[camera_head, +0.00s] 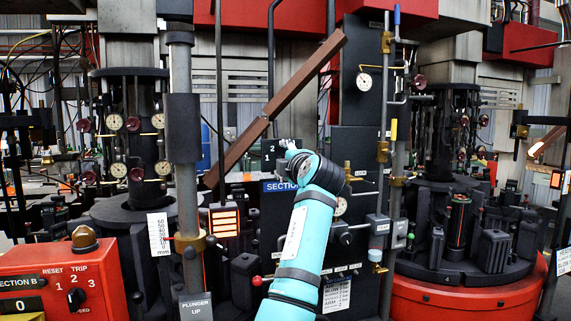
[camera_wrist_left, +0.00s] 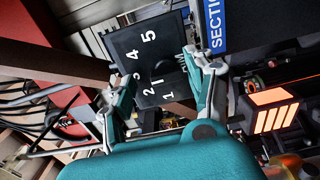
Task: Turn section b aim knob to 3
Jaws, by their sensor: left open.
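The black dial panel (camera_wrist_left: 125,40) with white numbers 1 to 5 fills the middle of the left wrist view, turned on its side. A dark knob (camera_wrist_left: 160,80) with a white pointer line seems to sit between the numbers; its outline merges with the panel, so its exact setting is hard to tell. My left gripper (camera_wrist_left: 155,78) is open, with one finger on each side of the knob area; I cannot tell if they touch it. In the head view the left gripper (camera_head: 289,148) reaches up over the panel (camera_head: 268,156), hiding most of it. My right gripper is out of view.
A brown diagonal bar (camera_head: 290,95) runs close to the gripper. A blue SECTION sign (camera_head: 275,186) sits below the panel. An orange-lit indicator (camera_head: 224,221) is at left. Vertical pipes (camera_head: 386,130) stand to the right. A red SECTION B box (camera_head: 50,280) has its own selector (camera_head: 76,298).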

